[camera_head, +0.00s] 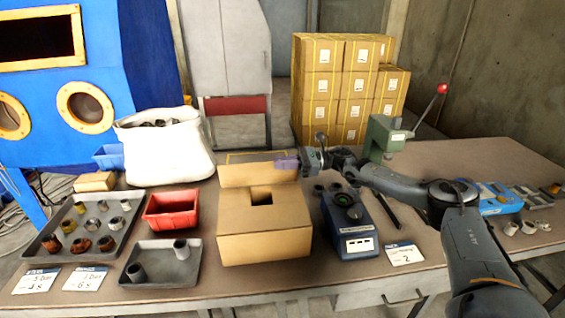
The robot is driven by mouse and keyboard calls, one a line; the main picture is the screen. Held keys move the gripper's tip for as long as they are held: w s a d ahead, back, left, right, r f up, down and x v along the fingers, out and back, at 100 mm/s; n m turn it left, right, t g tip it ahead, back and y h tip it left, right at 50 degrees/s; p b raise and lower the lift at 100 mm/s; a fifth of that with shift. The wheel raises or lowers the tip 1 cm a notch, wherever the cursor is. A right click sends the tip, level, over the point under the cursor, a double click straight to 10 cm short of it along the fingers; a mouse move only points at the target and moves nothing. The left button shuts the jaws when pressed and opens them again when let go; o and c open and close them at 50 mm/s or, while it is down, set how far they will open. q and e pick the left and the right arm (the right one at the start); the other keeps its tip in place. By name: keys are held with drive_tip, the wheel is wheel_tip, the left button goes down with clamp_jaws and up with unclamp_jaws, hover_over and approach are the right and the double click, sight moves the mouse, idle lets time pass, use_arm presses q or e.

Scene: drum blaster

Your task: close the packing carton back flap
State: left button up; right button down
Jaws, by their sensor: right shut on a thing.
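The packing carton (265,240) is a brown box standing on the table near its middle. Its back flap (245,174) stands up at the rear edge of the box. Other flaps lie folded over the top, leaving a small dark square opening (261,196) in the middle. My right gripper (287,162) reaches in from the right and is shut on the upper right corner of the back flap. The fingertips look purplish and small, so the exact contact is hard to see. My left gripper is not in view.
A blue device (347,222) stands close to the carton's right side. A red bin (171,211), a grey tray (160,264) and a white sack (165,150) are to its left. A green press (385,138) with a red-knobbed lever stands behind my right arm.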

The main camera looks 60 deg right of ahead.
drive_tip(key=shift+s+a+n, duration=0.15)
drive_tip(key=shift+a+n, duration=0.05)
drive_tip(key=shift+n, duration=0.1)
drive_tip(key=c, duration=1.3)
unclamp_jaws()
drive_tip(key=shift+c, duration=0.2)
drive_tip(key=shift+d, duration=0.1)
drive_tip(key=v, duration=1)
drive_tip(key=shift+s+d, duration=0.2)
drive_tip(key=shift+s, duration=0.15)
drive_tip(key=shift+p, duration=0.3)
